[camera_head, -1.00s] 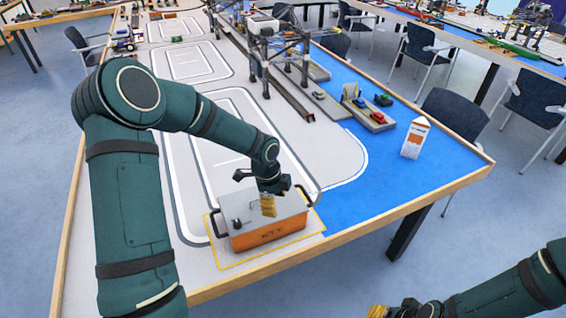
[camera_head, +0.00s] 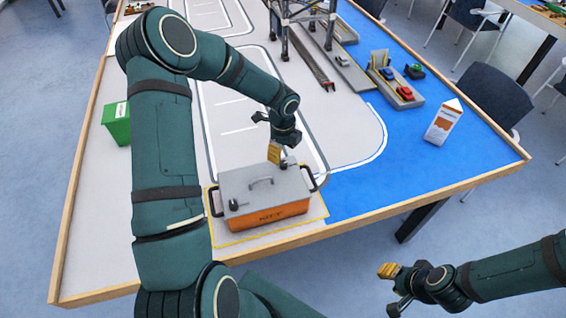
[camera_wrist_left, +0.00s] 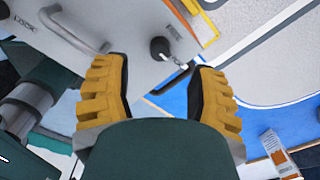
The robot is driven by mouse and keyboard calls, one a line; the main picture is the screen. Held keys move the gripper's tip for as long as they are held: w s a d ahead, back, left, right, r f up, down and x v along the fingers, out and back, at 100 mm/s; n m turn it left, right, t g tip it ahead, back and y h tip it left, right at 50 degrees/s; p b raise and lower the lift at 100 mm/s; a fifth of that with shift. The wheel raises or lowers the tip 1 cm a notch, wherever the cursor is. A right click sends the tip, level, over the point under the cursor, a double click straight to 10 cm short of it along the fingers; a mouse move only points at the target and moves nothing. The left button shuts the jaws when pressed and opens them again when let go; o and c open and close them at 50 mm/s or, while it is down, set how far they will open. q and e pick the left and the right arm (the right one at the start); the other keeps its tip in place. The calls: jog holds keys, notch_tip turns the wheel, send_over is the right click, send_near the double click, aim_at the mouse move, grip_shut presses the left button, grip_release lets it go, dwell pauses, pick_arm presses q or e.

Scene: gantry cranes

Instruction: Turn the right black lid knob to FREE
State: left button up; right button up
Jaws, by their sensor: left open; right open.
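An orange case (camera_head: 285,211) with a grey lid (camera_head: 245,188) stands on the table. A grey handle (camera_head: 261,181) and a left black knob (camera_head: 234,204) show on the lid. My left gripper (camera_head: 276,148) is open over the lid's back right corner. In the left wrist view, the right black knob (camera_wrist_left: 159,46) lies ahead of and between the open fingers (camera_wrist_left: 158,88), apart from them. Its light-tipped pointer angles to the lower right. The FREE label (camera_wrist_left: 171,31) is just beside it; LOCK (camera_wrist_left: 24,24) is farther left. My right gripper (camera_head: 391,287) is open and empty beyond the table's front edge.
A yellow outline (camera_head: 321,208) surrounds the case on the table. A green box (camera_head: 117,122) stands at the left, a white-orange carton (camera_head: 442,121) at the right. A crane (camera_head: 305,22) and small model vehicles stand farther back.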

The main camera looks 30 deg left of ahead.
aim_at(283, 163)
pick_arm(q)
notch_tip(283, 163, down, 6)
jog(key=shift+f, duration=0.1)
dwell(0.4)
grip_shut()
